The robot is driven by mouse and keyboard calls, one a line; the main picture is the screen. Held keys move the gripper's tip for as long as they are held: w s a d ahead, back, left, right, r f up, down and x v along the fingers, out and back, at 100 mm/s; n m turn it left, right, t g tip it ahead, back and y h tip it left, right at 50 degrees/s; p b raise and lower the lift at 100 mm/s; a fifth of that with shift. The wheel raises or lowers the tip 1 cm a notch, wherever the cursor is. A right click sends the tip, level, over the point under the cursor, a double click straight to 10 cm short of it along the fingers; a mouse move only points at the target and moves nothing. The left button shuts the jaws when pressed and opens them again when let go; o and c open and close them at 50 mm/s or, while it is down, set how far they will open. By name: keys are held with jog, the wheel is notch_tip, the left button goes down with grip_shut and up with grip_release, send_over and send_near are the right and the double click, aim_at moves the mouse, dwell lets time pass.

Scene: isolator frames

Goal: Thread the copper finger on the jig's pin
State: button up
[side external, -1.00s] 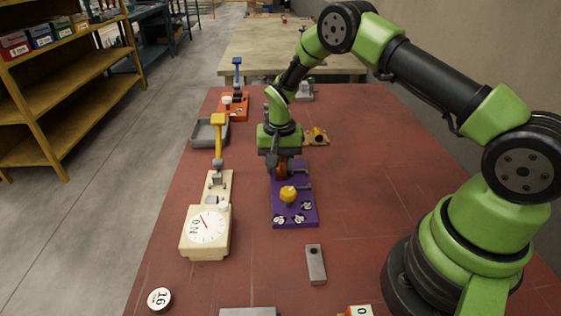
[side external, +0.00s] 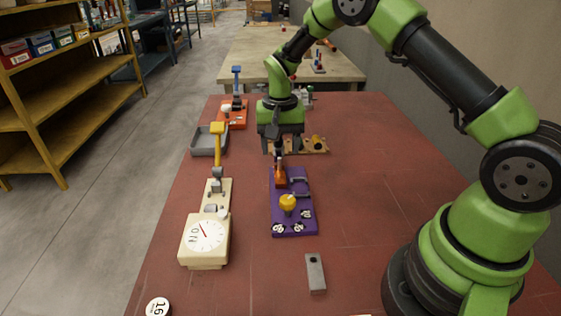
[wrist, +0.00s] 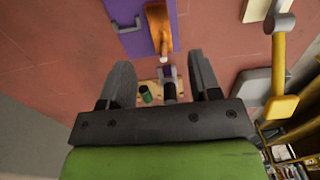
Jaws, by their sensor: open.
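The purple jig (side external: 293,222) lies on the red table, with a yellow knob (side external: 288,203) on it. The copper finger (side external: 280,178) stands at the jig's far end. In the wrist view the copper finger (wrist: 159,28) lies along the purple plate (wrist: 130,42), beyond the jaws. I cannot make out the pin or whether the finger is around it. My gripper (side external: 280,146) is open above the jig's far end, its jaws apart and clear of the copper finger. The open jaws also show in the wrist view (wrist: 163,78).
A cream dial fixture (side external: 205,255) with a yellow-topped lever stands left of the jig. A grey tray (side external: 208,140), an orange fixture (side external: 236,118) and a wooden board (side external: 318,149) lie farther back. A steel block (side external: 315,273) lies in front. The table's right side is clear.

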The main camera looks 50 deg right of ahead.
jog(key=shift+r, duration=1.25)
jog(key=shift+a+r, duration=0.1)
jog(key=s+a+r+n+t, duration=0.15)
jog(key=s+r, duration=0.25)
jog(key=r, duration=0.4)
jog(key=s+a+r+n+t, duration=0.1)
jog(key=s+a+r+t, duration=0.2)
jog(key=r, duration=0.4)
jog(key=s+a+r+n+t+y, duration=0.1)
jog(key=s+r, duration=0.1)
jog(key=s, duration=0.6)
jog(key=s+a+r+n+t+y, duration=0.1)
jog(key=s+a+r, duration=0.1)
jog(key=s, duration=0.7)
jog(key=shift+r+t, duration=0.25)
jog(key=shift+t, duration=0.1)
